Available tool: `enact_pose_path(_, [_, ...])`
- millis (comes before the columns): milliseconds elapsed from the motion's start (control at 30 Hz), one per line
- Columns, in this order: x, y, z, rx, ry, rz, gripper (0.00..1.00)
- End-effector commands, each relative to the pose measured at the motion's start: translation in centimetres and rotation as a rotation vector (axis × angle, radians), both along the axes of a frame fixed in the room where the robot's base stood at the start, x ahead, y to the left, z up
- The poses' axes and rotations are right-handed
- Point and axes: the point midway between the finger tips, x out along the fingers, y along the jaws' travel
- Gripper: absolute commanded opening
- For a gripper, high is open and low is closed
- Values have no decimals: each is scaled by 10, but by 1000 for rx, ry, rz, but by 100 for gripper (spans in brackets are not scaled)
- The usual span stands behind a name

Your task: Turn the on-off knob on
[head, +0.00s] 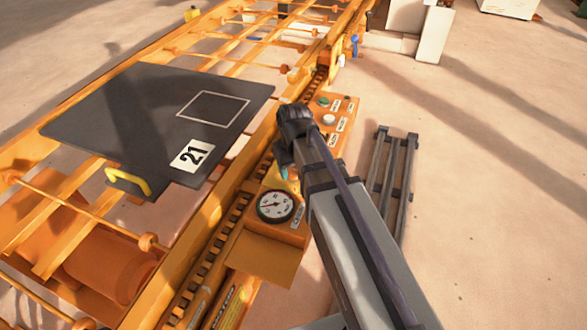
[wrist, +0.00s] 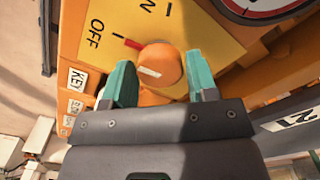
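The orange on-off knob (wrist: 156,68) sits on a yellow plate (wrist: 190,22) lettered OFF (wrist: 95,33) at the left and ON, partly cut off, at the top. A red pointer (wrist: 133,44) beside the knob lines up with the tick on the OFF side. My gripper (wrist: 160,75) has its teal fingers apart, one on each side of the knob. A small gap seems to show beside the left finger; contact on the right is unclear. In the head view my gripper (head: 286,160) is over the orange control panel (head: 262,243), and my arm hides the knob.
A round gauge (head: 275,206) stands close by on the panel. Further up are buttons, one green (head: 323,102) and one white (head: 328,119). The orange conveyor frame with a black plate marked 21 (head: 130,115) is at the left. A dark rack (head: 408,180) lies on the floor at the right.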

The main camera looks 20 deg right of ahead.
Motion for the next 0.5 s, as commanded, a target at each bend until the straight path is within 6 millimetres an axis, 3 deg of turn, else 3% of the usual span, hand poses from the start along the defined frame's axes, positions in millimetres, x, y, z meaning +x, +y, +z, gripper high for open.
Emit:
enact_pose_path(300, [0,0,0,0,0,0,22])
enact_pose_path(500, [0,0,0,0,0,-8,22])
